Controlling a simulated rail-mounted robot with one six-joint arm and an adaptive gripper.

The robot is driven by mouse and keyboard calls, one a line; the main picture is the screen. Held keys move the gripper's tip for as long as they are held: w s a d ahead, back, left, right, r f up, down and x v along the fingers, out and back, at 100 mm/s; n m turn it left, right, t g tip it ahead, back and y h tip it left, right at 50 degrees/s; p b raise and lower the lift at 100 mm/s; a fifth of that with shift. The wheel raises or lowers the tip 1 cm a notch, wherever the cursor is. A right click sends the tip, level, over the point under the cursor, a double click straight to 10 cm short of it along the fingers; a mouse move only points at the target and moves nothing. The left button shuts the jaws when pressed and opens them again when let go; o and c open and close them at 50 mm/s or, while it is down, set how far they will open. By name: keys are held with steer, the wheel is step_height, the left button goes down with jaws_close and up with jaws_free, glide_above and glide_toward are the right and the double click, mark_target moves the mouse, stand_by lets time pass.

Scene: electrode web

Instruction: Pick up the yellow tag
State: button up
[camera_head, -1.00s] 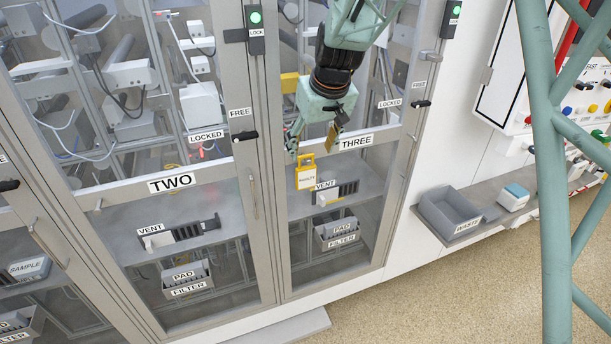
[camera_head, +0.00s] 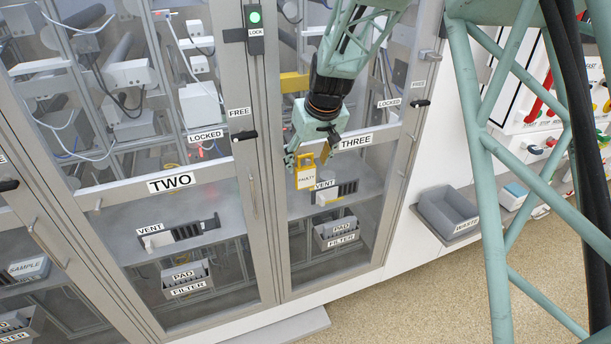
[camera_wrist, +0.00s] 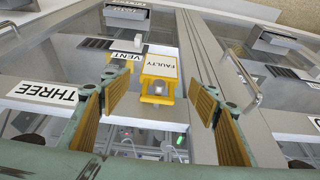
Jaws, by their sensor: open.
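The yellow tag (camera_head: 306,175) with a white panel reading FAULTY hangs upright at the front of the door marked THREE. In the wrist view the tag (camera_wrist: 159,72) lies ahead, between the lines of my two fingers and a little beyond their tips. My gripper (camera_head: 309,154) is just above the tag in the head view, with its fingers around the height of the tag's top loop. In the wrist view my gripper (camera_wrist: 162,100) is open, with ridged orange pads wide apart and nothing between them. Whether a finger touches the tag cannot be told.
The door frame around THREE (camera_head: 355,142) surrounds the tag. A door handle (camera_head: 253,198) stands out left of it; it shows near my right finger in the wrist view (camera_wrist: 243,77). A grey waste bin (camera_head: 446,212) sits on a shelf at right.

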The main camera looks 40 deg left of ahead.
mark_target(307, 168)
steer(key=shift+x, duration=0.75)
steer(key=shift+f, duration=0.15)
steer(key=shift+x, duration=2.45)
steer(key=c, duration=1)
